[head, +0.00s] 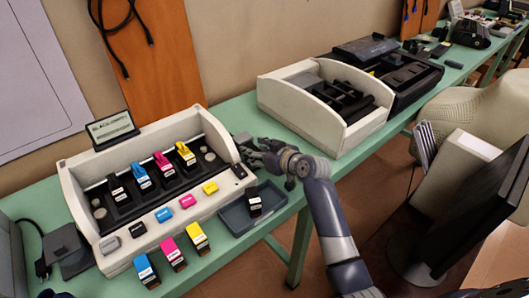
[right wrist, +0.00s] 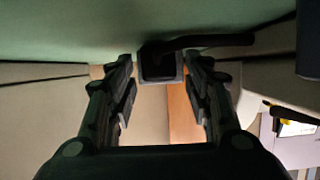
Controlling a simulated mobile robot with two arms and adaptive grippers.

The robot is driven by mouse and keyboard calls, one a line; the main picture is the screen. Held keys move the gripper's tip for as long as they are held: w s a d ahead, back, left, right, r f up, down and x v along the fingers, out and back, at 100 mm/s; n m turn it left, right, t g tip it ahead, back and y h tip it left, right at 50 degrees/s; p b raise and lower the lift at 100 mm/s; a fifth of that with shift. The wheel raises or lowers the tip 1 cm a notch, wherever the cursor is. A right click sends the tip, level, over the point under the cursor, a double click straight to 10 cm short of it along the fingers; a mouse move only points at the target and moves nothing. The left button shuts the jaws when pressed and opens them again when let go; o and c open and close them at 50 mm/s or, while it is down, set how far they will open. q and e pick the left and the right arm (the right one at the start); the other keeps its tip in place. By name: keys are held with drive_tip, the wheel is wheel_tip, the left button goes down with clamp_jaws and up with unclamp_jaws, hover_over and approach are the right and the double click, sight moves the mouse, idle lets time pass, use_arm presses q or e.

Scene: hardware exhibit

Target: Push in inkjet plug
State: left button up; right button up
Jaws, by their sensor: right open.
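The inkjet unit (head: 72,190) is a cream tray-like housing with black, blue, magenta and yellow cartridges standing in a dark row, on the green table. My right gripper (head: 250,146) is at its right end, low over the table. In the right wrist view the gripper (right wrist: 160,98) is open, with its two fingers apart. A dark block with a grey rim, seemingly the plug (right wrist: 158,64), shows between and beyond the fingertips, with a dark cable (right wrist: 212,41) leading right. I cannot tell how far it is seated. In the head view the gripper mostly hides it. My left gripper is not in view.
A blue-grey tray (head: 236,217) with a black cartridge (head: 254,204) lies just in front of my right gripper. Loose blue, magenta and yellow cartridges stand at the front edge. A second cream housing (head: 292,101) stands behind right. A monitor (head: 475,215) is at right.

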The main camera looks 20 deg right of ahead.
drive_tip(key=v, duration=1.1)
drive_tip(key=shift+s+r, duration=0.2)
